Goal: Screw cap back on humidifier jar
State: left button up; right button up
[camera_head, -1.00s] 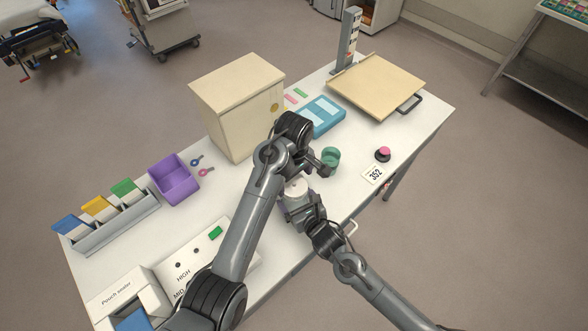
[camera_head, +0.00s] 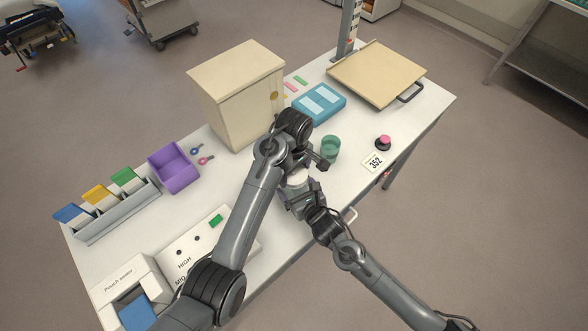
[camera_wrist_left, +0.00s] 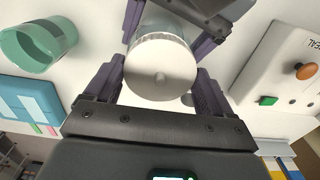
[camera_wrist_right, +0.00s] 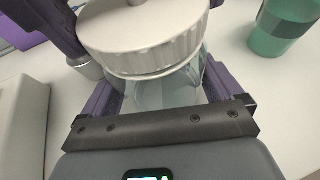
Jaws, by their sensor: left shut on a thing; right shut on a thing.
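The jar (camera_wrist_right: 165,92) is clear and stands between the fingers of my right gripper (camera_wrist_right: 160,90), which is shut on it. The white ribbed cap (camera_wrist_right: 145,42) sits over the jar's mouth; I cannot tell how far its thread is engaged. In the head view the cap (camera_head: 297,179) is partly hidden by my left arm, and the jar body is hidden by my grippers.
A green cup (camera_head: 330,147) stands close to the right of my grippers. Beyond are a cream cabinet (camera_head: 235,100) and a blue case (camera_head: 320,104). The purple bin (camera_head: 174,167) and white sealer panel (camera_head: 205,245) lie left.

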pick_arm(q)
jog(key=m, duration=1.3)
jog(key=o, duration=1)
jog(key=shift+r, duration=0.1)
jog(key=shift+r, duration=2.15)
